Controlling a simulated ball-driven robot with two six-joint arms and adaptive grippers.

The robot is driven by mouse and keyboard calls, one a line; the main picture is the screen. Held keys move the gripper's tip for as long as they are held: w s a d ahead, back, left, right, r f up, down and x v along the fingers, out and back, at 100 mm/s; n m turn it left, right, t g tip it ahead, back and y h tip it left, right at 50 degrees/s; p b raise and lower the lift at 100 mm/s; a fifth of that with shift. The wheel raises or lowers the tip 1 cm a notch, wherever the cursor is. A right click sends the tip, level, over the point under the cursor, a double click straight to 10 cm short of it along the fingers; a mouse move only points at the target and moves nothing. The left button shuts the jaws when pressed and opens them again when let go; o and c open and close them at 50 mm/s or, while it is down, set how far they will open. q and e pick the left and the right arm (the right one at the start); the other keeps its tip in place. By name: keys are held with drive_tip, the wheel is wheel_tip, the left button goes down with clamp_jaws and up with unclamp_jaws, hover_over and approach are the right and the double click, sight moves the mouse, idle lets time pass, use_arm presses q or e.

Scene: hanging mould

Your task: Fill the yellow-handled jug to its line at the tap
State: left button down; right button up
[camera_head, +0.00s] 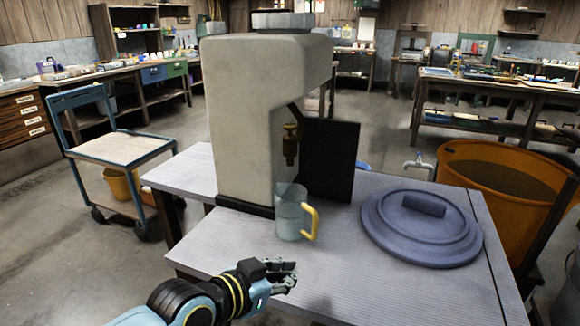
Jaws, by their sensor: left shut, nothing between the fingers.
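The jug (288,217) is clear with a yellow handle (312,222) on its right side. It stands upright on the table (350,276), at the foot of the big grey dispenser (262,110). The brass tap (290,145) on the dispenser is above the jug. I cannot make out the fill line or any liquid level in the jug. My left gripper (288,277) is shut and empty, in front of the jug and a little below it in the picture, apart from it. My right gripper is not in view.
A round blue-grey lid (421,228) lies on the table's right side. A dark panel (330,160) stands behind the tap. An orange tub (508,185) is beyond the right edge, and a trolley (120,149) stands at left. The table front is clear.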

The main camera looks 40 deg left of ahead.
sight(290, 130)
use_arm(q)
drive_tip(key=w+a+r+n+t+y, duration=0.1)
drive_tip(key=a+r+n+t+y, duration=0.1)
drive_tip(key=r, duration=0.5)
drive_tip(key=w+a+r+n+t+y, duration=0.1)
drive_tip(key=w+a+r+t+y, duration=0.1)
drive_tip(key=r, duration=0.6)
drive_tip(key=w+a+r+n+t+y, duration=0.1)
drive_tip(key=a+r+n+t+y, duration=0.1)
drive_tip(key=r+t, duration=0.3)
wheel_tip(290, 130, up, 4)
drive_tip(key=shift+w+a+f+n+y+p, duration=0.25)
drive_tip(key=shift+w+a+n+y+p, duration=0.1)
drive_tip(key=shift+a+y, duration=0.5)
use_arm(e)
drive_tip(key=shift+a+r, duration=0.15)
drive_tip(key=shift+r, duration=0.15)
use_arm(q)
drive_tip(key=shift+w, duration=0.1)
